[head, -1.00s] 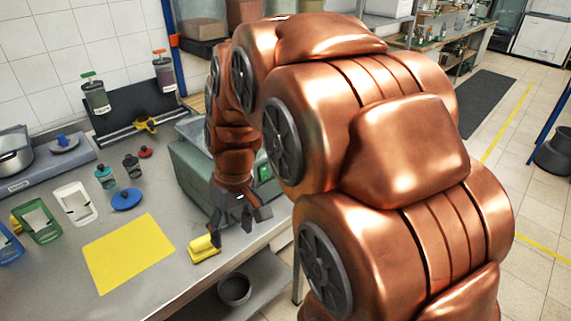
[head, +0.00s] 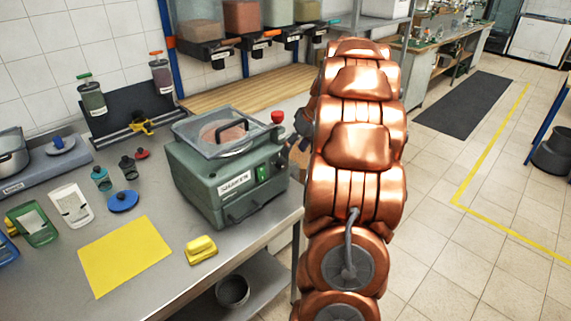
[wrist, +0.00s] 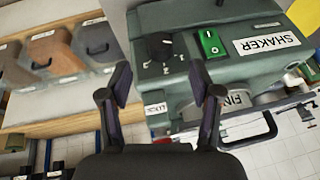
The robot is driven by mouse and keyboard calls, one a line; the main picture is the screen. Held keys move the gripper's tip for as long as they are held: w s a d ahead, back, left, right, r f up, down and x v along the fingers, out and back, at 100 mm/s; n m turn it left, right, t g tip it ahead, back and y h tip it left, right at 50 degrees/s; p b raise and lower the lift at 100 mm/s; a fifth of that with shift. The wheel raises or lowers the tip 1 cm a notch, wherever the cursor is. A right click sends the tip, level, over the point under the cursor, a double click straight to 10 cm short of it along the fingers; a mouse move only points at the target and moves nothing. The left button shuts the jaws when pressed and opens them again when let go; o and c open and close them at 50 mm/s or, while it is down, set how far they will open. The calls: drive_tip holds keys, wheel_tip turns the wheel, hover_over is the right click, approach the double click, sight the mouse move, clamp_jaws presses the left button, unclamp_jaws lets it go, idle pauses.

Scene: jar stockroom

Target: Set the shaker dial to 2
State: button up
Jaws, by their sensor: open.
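The shaker (head: 215,185) is a green machine with a clear lid, standing on the steel bench in the head view. Its black dial (wrist: 158,45) shows upside down in the wrist view, beside the green switch (wrist: 210,43) and the SHAKER label (wrist: 267,43). A pale mark shows on the knob and small figures surround it; I cannot read the setting for sure. My gripper (wrist: 160,88) is open and empty, its fingers apart in front of the panel and not touching the dial. In the head view my gripper (head: 299,142) is mostly hidden by my arm, right of the shaker.
A yellow block (head: 201,250) and yellow sheet (head: 125,255) lie on the bench, left of and in front of the shaker. A red knob (head: 278,117) stands at its back right. Bins (head: 200,50) hang behind over a wooden shelf.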

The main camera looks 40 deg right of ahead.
sight(285, 163)
drive_tip(key=shift+p+x, duration=0.95)
drive_tip(key=shift+x, duration=2.85)
drive_tip(key=c, duration=1.1)
